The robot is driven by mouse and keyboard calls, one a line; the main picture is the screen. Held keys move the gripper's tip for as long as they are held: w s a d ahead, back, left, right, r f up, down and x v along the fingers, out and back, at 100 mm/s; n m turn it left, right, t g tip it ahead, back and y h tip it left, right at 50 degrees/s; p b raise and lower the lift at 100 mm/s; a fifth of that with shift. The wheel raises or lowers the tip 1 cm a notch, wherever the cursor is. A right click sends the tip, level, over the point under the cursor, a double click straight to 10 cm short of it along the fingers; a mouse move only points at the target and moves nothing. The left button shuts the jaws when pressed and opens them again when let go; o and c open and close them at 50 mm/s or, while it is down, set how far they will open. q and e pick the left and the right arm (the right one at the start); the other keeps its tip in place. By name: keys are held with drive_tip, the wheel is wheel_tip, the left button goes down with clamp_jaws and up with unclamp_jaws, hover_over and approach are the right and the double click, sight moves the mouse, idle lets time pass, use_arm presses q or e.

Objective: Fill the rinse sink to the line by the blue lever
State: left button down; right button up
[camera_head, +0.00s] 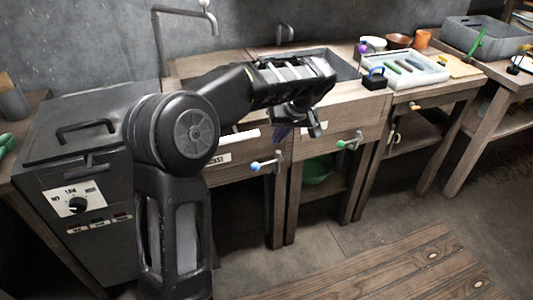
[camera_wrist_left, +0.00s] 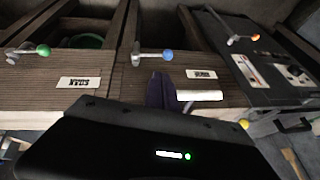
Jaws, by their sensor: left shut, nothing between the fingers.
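The blue lever (camera_head: 263,165) is a metal handle with a blue knob on the wooden sink front. It also shows in the left wrist view (camera_wrist_left: 153,56). My left gripper (camera_head: 282,133) is shut and empty, above and slightly right of the lever in the head view, apart from it. Its dark purple fingertips (camera_wrist_left: 158,90) point towards the sink front in the wrist view. A bent tap (camera_head: 183,9) rises behind the left part of the sink counter. My left arm hides most of the left basin, and I see neither its water nor a fill line. My right gripper is out of view.
A green lever (camera_head: 347,143) is on the front to the right. A white bar (camera_head: 240,137) juts near a small label (camera_head: 217,159). A dark control box (camera_head: 80,180) stands left. A white tray (camera_head: 407,70) lies right.

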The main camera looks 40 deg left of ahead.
sight(258, 164)
use_arm(q)
drive_tip(key=x, duration=0.4)
drive_tip(key=s+x, duration=0.1)
drive_tip(key=x, duration=0.8)
drive_tip(key=shift+s+a+f+b, duration=0.2)
drive_tip(key=shift+a+f+b, duration=0.05)
drive_tip(key=shift+a+b, duration=0.15)
